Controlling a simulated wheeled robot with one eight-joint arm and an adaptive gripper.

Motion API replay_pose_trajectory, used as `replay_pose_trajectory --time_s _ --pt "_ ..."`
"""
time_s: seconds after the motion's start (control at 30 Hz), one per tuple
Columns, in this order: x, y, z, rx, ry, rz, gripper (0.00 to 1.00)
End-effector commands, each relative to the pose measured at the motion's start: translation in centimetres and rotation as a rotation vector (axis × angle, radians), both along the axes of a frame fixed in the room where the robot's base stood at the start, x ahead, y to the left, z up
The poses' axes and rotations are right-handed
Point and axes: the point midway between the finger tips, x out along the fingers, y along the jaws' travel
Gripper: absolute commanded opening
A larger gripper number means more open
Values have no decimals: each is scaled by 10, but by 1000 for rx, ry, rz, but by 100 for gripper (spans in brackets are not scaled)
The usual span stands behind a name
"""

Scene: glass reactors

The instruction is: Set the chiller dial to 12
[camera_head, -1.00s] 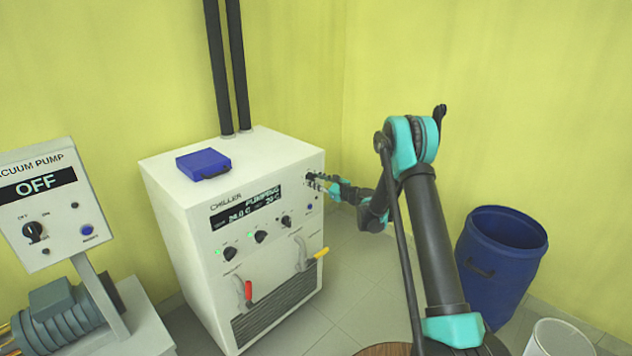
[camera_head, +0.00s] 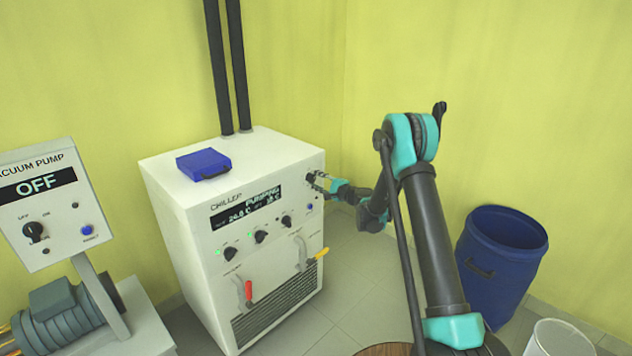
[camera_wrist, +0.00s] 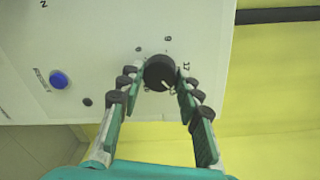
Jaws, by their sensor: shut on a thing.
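The chiller (camera_head: 195,240) is a white cabinet with a dark display (camera_head: 248,206) reading PUMPING above smaller temperature figures that are hard to read. The black round dial (camera_wrist: 159,72) shows in the wrist view, with a pale pointer mark towards its lower right and small printed numbers around it. My gripper (camera_wrist: 157,78) is shut on the dial, one finger on each side. In the head view my gripper (camera_head: 318,181) is at the right end of the chiller's front panel and largely hides the dial.
Other black knobs (camera_head: 261,237) and two levers, red (camera_head: 249,291) and yellow (camera_head: 321,254), are on the chiller's front. A blue button (camera_wrist: 60,79) is near the dial. A blue case (camera_head: 203,164) lies on top. The vacuum pump panel (camera_head: 40,205) stands left, a blue barrel (camera_head: 500,262) right.

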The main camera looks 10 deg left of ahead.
Motion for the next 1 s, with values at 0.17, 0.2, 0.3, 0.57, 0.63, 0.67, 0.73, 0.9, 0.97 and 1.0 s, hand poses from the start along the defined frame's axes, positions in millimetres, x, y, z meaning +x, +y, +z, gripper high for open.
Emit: replay_pose_trajectory --time_s 0.17,0.2,0.3,0.57,0.63,0.67,0.73,0.9,0.97,1.0 --pt "-1 1 0 -103 -132 2 5" --pt "-1 1 0 -127 -162 2 5" --pt "-1 1 0 -185 -236 1 5" --pt "-1 1 -1 -335 -428 2 5" --pt "-1 1 -1 -372 -476 1 5" --pt "-1 1 -1 -387 -495 1 5" --pt "-1 1 -1 -421 -538 2 5" --pt "-1 1 -1 -487 -624 2 5" --pt "-1 1 -1 -506 -649 2 5" --pt "-1 1 -1 -517 -663 2 5"
